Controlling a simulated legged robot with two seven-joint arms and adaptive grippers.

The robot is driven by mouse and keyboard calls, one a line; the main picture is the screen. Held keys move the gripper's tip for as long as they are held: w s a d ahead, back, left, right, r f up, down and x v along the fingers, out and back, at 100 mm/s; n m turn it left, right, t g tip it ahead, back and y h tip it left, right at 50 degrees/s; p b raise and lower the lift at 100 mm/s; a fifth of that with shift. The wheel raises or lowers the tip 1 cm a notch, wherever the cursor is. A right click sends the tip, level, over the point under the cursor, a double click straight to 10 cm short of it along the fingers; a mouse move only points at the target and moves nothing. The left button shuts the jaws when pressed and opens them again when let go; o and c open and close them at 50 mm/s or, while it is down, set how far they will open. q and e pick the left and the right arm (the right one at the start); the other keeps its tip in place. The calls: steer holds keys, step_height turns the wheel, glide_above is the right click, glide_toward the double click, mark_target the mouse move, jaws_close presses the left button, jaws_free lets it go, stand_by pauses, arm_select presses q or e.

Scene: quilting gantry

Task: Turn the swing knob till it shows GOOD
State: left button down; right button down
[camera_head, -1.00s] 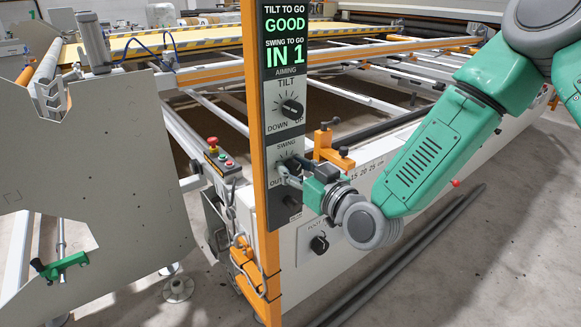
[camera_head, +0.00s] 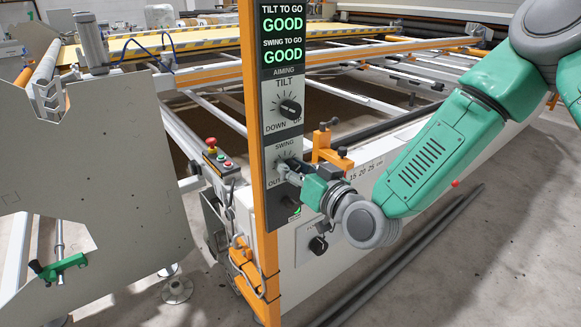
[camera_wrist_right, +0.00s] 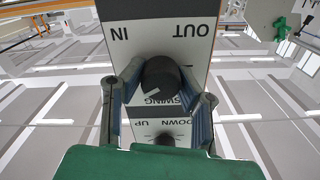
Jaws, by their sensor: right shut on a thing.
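The swing knob (camera_wrist_right: 160,78) is a round black knob with a pointer line, between the IN and OUT labels in the right wrist view. My right gripper (camera_head: 287,171) is shut on it, one finger on either side, and hides most of it in the head view. The tall grey panel (camera_head: 272,215) carries a display (camera_head: 283,48) that reads GOOD under SWING TO GO and GOOD under TILT TO GO. My left gripper is not in view.
The tilt knob (camera_head: 290,109) sits above the swing knob, and another dark knob (camera_head: 292,205) sits below. An orange post (camera_head: 258,180) runs along the panel's left edge. A red stop button (camera_head: 211,142) is at left.

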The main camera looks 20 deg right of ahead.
steer(key=c, duration=1.2)
jaws_free()
steer(key=shift+s+f, duration=0.2)
steer(key=shift+f, duration=0.25)
steer(key=shift+d+r, duration=0.1)
steer(key=shift+r, duration=0.05)
steer(key=v, duration=1.2)
steer(key=shift+w, duration=0.1)
